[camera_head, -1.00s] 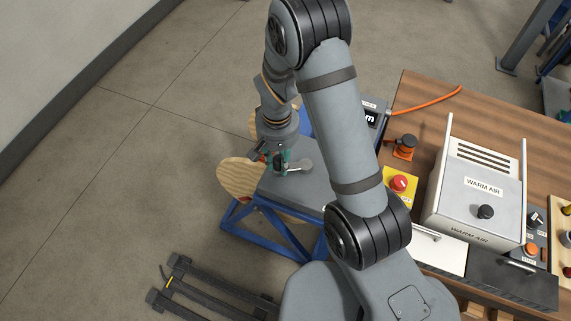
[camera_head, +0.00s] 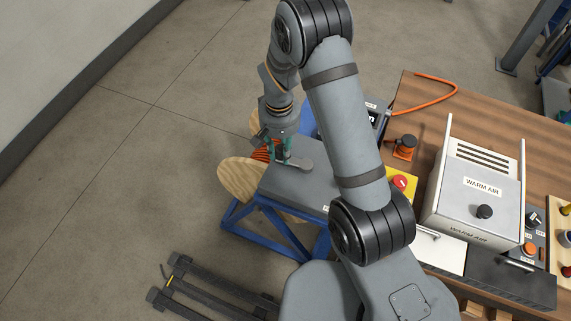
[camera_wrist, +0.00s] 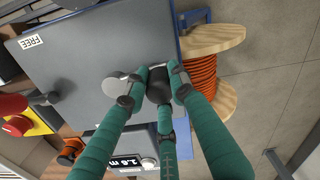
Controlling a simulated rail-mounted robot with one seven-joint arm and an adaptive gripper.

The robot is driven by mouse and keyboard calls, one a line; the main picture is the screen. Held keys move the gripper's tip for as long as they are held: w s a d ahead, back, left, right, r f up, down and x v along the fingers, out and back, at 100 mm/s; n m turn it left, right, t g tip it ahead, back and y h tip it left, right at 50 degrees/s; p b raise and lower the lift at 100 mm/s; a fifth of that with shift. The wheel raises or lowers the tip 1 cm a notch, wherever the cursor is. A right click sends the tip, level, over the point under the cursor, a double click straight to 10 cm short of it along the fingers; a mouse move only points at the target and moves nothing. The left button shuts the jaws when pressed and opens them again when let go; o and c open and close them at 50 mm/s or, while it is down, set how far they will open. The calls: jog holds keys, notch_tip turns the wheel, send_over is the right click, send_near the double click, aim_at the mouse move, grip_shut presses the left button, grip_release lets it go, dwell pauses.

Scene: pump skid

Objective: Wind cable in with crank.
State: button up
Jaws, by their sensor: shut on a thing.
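The crank sits on top of a grey box (camera_head: 300,182); its round light-grey hub (camera_wrist: 115,87) and arm (camera_head: 301,165) show in both views. My gripper (camera_head: 283,151) has green fingers and is shut around the crank's black knob (camera_wrist: 159,90), which the fingers partly hide. The knob is up-left of the hub in the head view. The orange cable is wound on a wooden reel (camera_head: 240,180) beside the box; its coils (camera_wrist: 199,75) show clearly in the wrist view. More orange cable (camera_head: 436,103) lies in a bend on the bench.
A display (camera_wrist: 127,162) on the box appears to read 1.6 m. A white FREE label (camera_wrist: 31,41) is on the box. A red button on a yellow base (camera_head: 399,183), an orange fitting (camera_head: 405,147) and a WARM AIR unit (camera_head: 478,190) stand right of my arm. Floor at left is clear.

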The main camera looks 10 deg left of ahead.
jog(key=shift+w+d, duration=0.2)
jog(key=shift+w, duration=0.85)
jog(key=shift+w+d, duration=0.6)
jog(key=shift+w, duration=0.25)
jog(key=shift+w+d, duration=0.9)
jog(key=shift+d, duration=0.1)
jog(key=shift+w+d, duration=0.2)
jog(key=shift+d, duration=0.4)
jog(key=shift+w+d, duration=0.2)
jog(key=shift+d, duration=1.75)
jog(key=shift+s+d+b, duration=0.15)
jog(key=shift+d+b, duration=0.15)
jog(key=shift+d, duration=0.2)
jog(key=shift+s+d+b, duration=0.15)
jog(key=shift+d+b, duration=0.1)
jog(key=shift+d, duration=0.25)
jog(key=shift+s+d+f+b, duration=0.15)
jog(key=shift+s+d+b, duration=0.3)
jog(key=shift+s+d, duration=0.85)
jog(key=shift+d, duration=0.2)
jog(key=shift+s+d+b, duration=0.35)
jog(key=shift+s+b, duration=0.25)
jog(key=shift+s, duration=0.1)
jog(key=shift+s+d+b, duration=0.25)
jog(key=shift+s+b, duration=0.2)
jog(key=shift+s, duration=0.7)
jog(key=shift+s+b, duration=0.4)
jog(key=shift+s, duration=0.5)
